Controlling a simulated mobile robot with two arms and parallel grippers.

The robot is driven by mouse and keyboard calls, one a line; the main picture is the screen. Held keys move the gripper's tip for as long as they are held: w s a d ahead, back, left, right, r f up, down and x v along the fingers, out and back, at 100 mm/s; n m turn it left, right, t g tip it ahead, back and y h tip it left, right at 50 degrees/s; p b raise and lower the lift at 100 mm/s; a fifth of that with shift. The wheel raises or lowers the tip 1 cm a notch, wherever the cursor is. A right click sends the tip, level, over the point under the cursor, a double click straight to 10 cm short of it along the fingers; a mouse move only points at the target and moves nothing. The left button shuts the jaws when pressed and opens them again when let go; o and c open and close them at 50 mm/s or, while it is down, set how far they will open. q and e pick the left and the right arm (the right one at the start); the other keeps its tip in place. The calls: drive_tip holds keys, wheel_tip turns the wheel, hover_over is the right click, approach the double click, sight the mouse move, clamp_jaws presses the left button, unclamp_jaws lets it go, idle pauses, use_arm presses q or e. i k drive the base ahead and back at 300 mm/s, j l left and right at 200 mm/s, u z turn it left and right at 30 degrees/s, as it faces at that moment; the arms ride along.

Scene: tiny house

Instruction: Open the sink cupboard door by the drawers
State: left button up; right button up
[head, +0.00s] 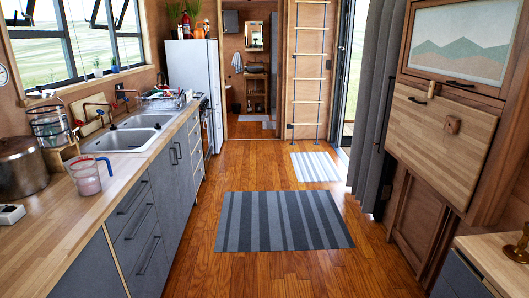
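The sink cupboard stands under the double sink (133,139) in the left counter. Its near door (165,195), grey and beside the drawers, looks shut. It has a dark upright handle (173,156) near its far upper edge. The far door (184,165) has a matching handle close by and also looks shut. The stack of grey drawers (137,236) with dark slanting bar handles is just nearer than the near door. Neither of my grippers is in view.
The wooden floor (205,262) in front of the cupboard is clear, with a striped rug (283,221) ahead. A measuring jug (87,178) and a large pot (20,168) stand on the left counter. A fold-up wooden panel (436,138) is on the right wall.

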sight(180, 141)
drive_tip(key=i, duration=2.2)
